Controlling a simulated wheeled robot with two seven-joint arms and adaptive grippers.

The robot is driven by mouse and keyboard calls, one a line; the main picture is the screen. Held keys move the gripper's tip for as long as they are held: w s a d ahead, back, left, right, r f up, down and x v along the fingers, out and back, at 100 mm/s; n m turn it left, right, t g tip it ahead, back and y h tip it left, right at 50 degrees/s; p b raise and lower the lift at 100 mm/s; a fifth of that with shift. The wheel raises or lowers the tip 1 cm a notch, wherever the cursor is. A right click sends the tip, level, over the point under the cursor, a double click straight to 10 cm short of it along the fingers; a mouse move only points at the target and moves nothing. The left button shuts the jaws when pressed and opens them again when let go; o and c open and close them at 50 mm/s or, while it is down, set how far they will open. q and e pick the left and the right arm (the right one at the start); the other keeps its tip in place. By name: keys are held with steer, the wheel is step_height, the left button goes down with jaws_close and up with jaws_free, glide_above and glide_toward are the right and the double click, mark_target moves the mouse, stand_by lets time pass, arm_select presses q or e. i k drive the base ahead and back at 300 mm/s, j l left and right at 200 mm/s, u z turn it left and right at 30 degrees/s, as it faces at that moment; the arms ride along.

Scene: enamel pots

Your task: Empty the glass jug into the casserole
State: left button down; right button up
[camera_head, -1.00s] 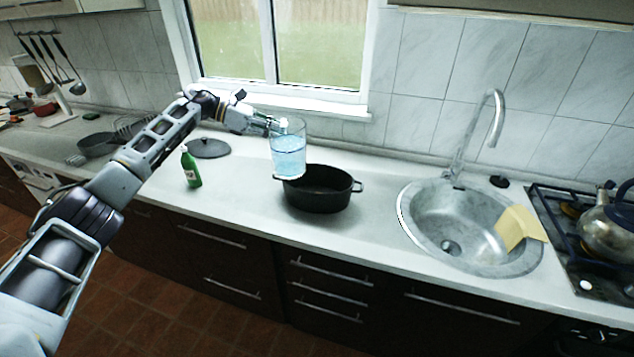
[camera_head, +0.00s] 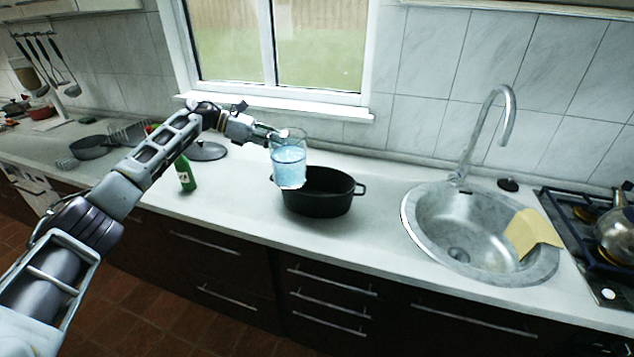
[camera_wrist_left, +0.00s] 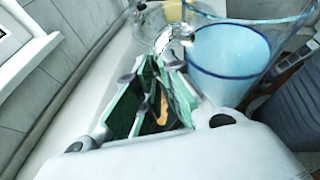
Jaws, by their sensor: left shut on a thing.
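The glass jug (camera_head: 289,165) holds pale blue liquid. It hangs nearly upright, slightly tilted, in front of and over the left end of the black casserole (camera_head: 318,193). My left gripper (camera_head: 275,135) is shut on the jug at its left side. In the left wrist view the gripper (camera_wrist_left: 165,60) is beside the jug (camera_wrist_left: 230,60), whose blue liquid shows through the wall. The casserole stands open on the counter, and its inside is dark; part of its left side is hidden by the jug. My right gripper is not in view.
A green bottle (camera_head: 186,173) and a dark lid (camera_head: 207,151) are on the counter left of the casserole. A sink (camera_head: 480,232) with a tall tap (camera_head: 487,130) and a yellow cloth (camera_head: 531,232) lies right. Bare counter separates casserole and sink.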

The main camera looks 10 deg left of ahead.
mark_target(328, 192)
steer(key=i, duration=0.9)
